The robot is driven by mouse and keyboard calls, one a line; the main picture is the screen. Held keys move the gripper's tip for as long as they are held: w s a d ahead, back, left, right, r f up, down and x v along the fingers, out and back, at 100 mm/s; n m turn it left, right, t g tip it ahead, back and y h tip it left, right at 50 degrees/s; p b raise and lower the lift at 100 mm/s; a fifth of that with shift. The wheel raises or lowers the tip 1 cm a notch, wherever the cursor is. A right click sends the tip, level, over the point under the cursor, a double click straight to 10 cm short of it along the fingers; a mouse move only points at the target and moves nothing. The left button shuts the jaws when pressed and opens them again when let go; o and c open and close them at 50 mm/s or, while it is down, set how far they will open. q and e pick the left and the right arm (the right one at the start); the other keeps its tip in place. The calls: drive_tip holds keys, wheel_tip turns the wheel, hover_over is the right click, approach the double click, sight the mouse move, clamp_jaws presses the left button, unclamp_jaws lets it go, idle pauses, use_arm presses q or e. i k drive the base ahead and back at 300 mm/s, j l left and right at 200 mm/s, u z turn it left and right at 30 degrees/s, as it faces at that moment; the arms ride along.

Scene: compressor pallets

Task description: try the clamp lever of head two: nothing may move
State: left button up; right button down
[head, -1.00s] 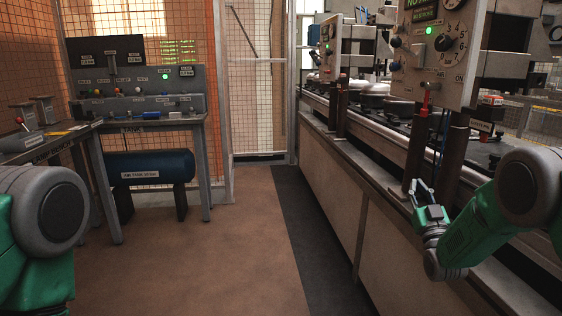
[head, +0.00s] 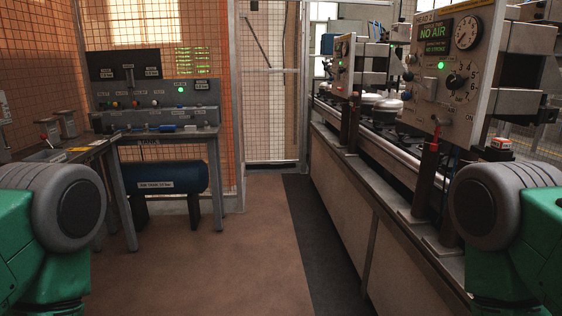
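The head panel (head: 446,92) stands at the right above the conveyor line, its top label partly readable as HEAD 2. A green sign (head: 433,33) on it reads NO AIR, with NO STROKE below. It carries a round gauge (head: 467,33), a lit green lamp (head: 440,65) and a numbered dial (head: 453,80). A small red-tipped lever (head: 434,140) shows just under the panel at the top of a dark post; I cannot read a label on it. Neither of my grippers is in view; only upper arm parts show at both lower corners.
A second head (head: 342,62) with a green lamp stands farther along the line. A control console (head: 155,95) and a blue air tank (head: 165,178) are at the left, beside a bench (head: 75,152). Open brown floor (head: 235,240) lies between, ending at a mesh gate (head: 271,90).

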sight(407, 76)
drive_tip(key=i+j+z, duration=0.2)
drive_tip(key=j+z, duration=0.25)
drive_tip(key=i+j+z, duration=0.15)
drive_tip(key=j+z, duration=0.15)
drive_tip(key=z, duration=0.15)
drive_tip(key=j+z, duration=0.45)
drive_tip(key=i+l, duration=0.05)
